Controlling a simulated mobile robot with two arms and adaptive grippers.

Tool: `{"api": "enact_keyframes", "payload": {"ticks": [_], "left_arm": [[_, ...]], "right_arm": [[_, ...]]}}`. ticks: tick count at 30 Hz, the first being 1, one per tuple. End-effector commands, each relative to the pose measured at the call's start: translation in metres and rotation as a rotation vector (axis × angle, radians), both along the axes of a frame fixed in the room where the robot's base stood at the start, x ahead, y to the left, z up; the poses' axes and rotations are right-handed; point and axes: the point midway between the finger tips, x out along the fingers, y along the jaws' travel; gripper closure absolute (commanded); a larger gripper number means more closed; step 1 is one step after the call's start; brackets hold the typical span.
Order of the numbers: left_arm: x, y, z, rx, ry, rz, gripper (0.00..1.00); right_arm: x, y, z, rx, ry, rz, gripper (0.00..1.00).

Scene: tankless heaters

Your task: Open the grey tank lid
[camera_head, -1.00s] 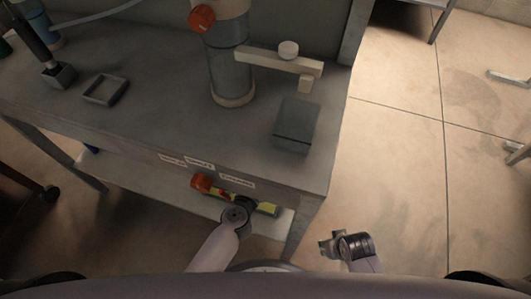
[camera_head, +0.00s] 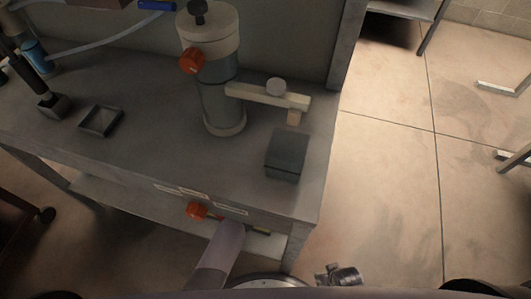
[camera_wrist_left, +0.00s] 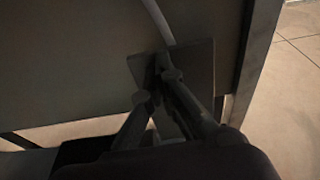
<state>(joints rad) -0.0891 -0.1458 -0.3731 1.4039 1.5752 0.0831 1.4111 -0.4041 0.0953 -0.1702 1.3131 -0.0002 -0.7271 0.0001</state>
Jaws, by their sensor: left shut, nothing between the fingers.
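A dark grey box-like tank (camera_head: 287,155) with a flat closed top stands at the table's right end; I take this top as the grey lid. A second small grey square container (camera_head: 101,121) stands at the left with its top open. My left gripper (camera_wrist_left: 163,75) is shut and empty in the left wrist view, in front of a dark square plate (camera_wrist_left: 201,68) that I cannot identify. In the head view only a pale link of my left arm shows at the table's front. My right gripper (camera_head: 325,274) is low, off the table's right corner; its jaws are unclear.
A tall cylinder (camera_head: 218,75) with an orange knob (camera_head: 192,61) and a pale side arm (camera_head: 267,95) stands behind the grey tank. Open floor (camera_head: 390,210) lies to the right.

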Motion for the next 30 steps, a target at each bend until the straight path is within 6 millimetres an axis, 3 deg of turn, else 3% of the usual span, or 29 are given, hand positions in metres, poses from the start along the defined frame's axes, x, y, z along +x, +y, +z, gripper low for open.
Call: {"api": "enact_keyframes", "payload": {"ticks": [16,30], "left_arm": [[-0.004,0.001,0.000,-0.002,0.002,0.001,1.00],[-0.063,0.020,0.013,-0.001,0.001,-0.001,1.00]], "right_arm": [[-0.001,0.001,-0.001,0.002,0.000,-0.001,0.61],[0.000,0.000,0.000,0.001,0.000,0.000,0.61]]}}
